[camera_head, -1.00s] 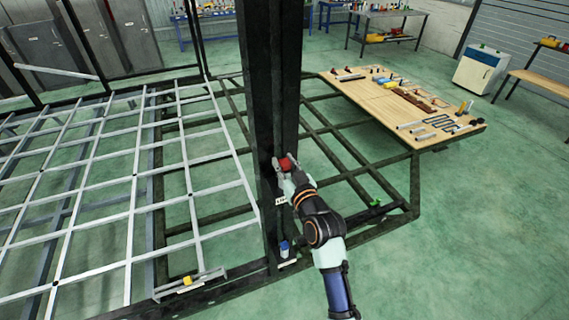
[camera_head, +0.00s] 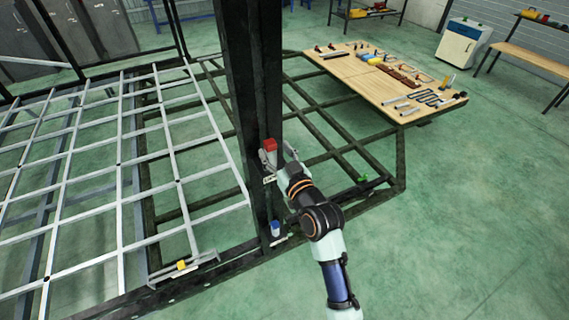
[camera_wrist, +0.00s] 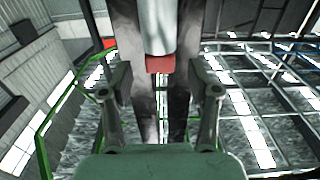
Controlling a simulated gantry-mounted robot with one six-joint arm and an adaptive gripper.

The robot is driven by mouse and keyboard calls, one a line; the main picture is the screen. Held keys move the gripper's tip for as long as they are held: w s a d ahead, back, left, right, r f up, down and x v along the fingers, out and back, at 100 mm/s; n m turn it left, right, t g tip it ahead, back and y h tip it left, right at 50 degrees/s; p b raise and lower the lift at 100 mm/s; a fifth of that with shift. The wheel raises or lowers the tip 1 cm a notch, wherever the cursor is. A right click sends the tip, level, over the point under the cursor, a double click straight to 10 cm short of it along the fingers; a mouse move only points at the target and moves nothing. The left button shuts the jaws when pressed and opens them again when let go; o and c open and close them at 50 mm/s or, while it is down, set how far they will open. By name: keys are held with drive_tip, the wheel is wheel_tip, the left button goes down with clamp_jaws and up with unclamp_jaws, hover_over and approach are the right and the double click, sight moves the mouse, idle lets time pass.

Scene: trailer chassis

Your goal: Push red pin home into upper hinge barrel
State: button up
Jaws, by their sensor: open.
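The red pin (camera_head: 270,145) stands at the upper hinge on the dark upright post (camera_head: 250,75), its red head showing in the head view. In the wrist view a red block-like part (camera_wrist: 160,64) shows just beyond and between my fingers, below a pale cylinder (camera_wrist: 159,25). The upper hinge barrel is small and partly hidden by my gripper and the post; how deep the pin sits is not clear. My gripper (camera_head: 281,160) is open, just right of the red pin; its spread fingers also show in the wrist view (camera_wrist: 160,90), with nothing between the pads.
A blue pin-like part (camera_head: 275,228) sits low on the post. A yellow part (camera_head: 181,265) lies on the frame at lower left. The wooden table (camera_head: 375,85) with tools stands behind to the right. Silver grating (camera_head: 120,180) fills the left; floor at right is clear.

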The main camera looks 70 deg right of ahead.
drive_tip(key=v, duration=0.8)
drive_tip(key=shift+a, duration=0.1)
idle(0.4)
drive_tip(key=w+a+r+n+t+y+p, duration=0.1)
drive_tip(key=w+a+r+n+y+p, duration=0.15)
drive_tip(key=w+a, duration=0.45)
drive_tip(key=w+a+r+n+y+p, duration=0.2)
drive_tip(key=w+a+r+y+p, duration=0.15)
drive_tip(key=a, duration=0.75)
drive_tip(key=a+r+n+g+y+p, duration=0.1)
drive_tip(key=a+n+y+p, duration=0.1)
drive_tip(key=a, duration=0.9)
drive_tip(key=s+a+r+n+y+p, duration=0.1)
drive_tip(key=a+y, duration=0.3)
drive_tip(key=a, duration=0.8)
drive_tip(key=shift+s+a+r+n+g+p, duration=0.25)
drive_tip(key=shift+a+r+n+g+p, duration=0.15)
drive_tip(key=shift+r, duration=0.25)
